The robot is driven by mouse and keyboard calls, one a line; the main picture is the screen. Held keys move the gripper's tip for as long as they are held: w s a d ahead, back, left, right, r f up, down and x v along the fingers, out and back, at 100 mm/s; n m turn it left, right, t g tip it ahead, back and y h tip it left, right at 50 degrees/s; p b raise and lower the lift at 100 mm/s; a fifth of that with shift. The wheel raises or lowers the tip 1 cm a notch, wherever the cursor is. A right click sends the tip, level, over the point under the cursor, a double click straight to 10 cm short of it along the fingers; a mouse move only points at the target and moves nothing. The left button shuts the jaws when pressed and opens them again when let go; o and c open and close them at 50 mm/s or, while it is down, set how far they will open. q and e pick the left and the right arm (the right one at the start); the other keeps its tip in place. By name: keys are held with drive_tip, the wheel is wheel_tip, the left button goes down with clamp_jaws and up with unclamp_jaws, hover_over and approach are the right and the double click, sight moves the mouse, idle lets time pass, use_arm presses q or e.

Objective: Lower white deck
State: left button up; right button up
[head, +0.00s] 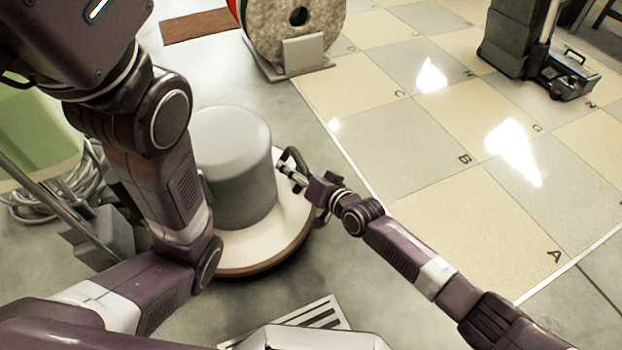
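The white deck (268,238) is a broad round disc with a brown lower rim, around the base of a grey cylindrical housing (235,165). It sits low over the concrete floor; whether its rim touches the floor is not clear. My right gripper (291,170) is at the deck's right side, close to the housing, with a dark curved piece beside its fingers. Whether the fingers are closed on anything is too small to tell. My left arm crosses in front of the housing's left side and the deck's left part. My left gripper is not visible.
A stone-like wheel (295,30) stands on a grey stand behind the deck. Coiled cable (75,190) and a green container (35,130) are at left. A striped sheet (315,315) lies in front.

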drive_tip(key=v, duration=1)
drive_tip(key=shift+r, duration=0.3)
